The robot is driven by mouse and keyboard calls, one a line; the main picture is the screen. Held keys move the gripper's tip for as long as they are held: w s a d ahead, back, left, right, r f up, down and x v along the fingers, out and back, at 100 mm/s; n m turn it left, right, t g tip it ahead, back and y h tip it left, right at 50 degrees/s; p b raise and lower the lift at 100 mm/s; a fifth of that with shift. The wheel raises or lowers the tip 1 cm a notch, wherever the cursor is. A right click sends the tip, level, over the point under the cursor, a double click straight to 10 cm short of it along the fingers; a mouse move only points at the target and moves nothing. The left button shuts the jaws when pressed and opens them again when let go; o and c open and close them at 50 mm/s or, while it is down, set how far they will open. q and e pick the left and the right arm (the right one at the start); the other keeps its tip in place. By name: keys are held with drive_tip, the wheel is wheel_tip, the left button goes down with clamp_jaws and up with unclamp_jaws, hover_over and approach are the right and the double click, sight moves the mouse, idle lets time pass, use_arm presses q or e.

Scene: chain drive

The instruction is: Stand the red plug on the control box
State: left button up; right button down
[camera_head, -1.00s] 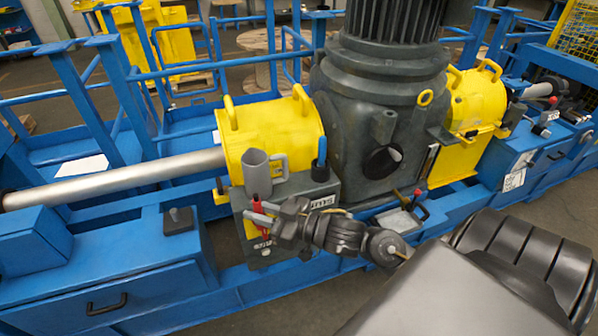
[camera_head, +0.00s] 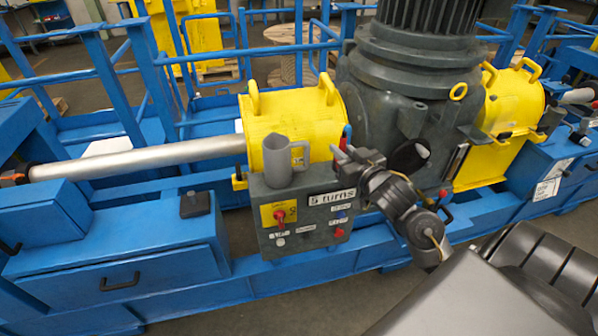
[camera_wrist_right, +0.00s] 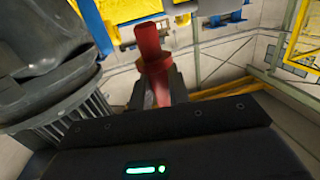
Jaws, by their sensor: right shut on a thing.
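The control box (camera_head: 350,225) is a dark grey box on the blue frame, with a "5 turns" label on its front. My right gripper (camera_head: 346,156) is near the box's right top edge. In the right wrist view the gripper (camera_wrist_right: 157,88) is shut on the red plug (camera_wrist_right: 152,50), a red cylinder with a wider collar. In the head view only a small red part (camera_head: 347,130) shows above the fingers, likely the plug. I cannot tell whether it touches anything. My left gripper is out of view.
A grey jug (camera_head: 277,162) with a handle stands on the box's left top. A blue upright thing (camera_head: 344,145) is partly hidden by my right gripper. A yellow cover (camera_head: 290,120) stands behind the box and a large dark motor (camera_head: 400,95) behind my right arm.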

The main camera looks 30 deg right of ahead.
drive_tip(key=shift+w+d+f+p, duration=0.15)
drive_tip(key=shift+w+d+f, duration=0.35)
drive_tip(key=shift+w+f, duration=1.35)
drive_tip(key=shift+w+d+f+p, duration=0.15)
drive_tip(key=shift+w+d+f, duration=0.4)
drive_tip(key=shift+w+f, duration=1.2)
drive_tip(key=shift+w+d+f+p, duration=0.15)
drive_tip(key=shift+w+d+f, duration=0.6)
drive_tip(key=shift+w, duration=1.9)
drive_tip(key=f, duration=0.2)
drive_tip(key=p, duration=0.1)
drive_tip(key=shift+w+a+f, duration=0.1)
drive_tip(key=shift+a+f, duration=0.15)
drive_tip(key=shift+f, duration=0.7)
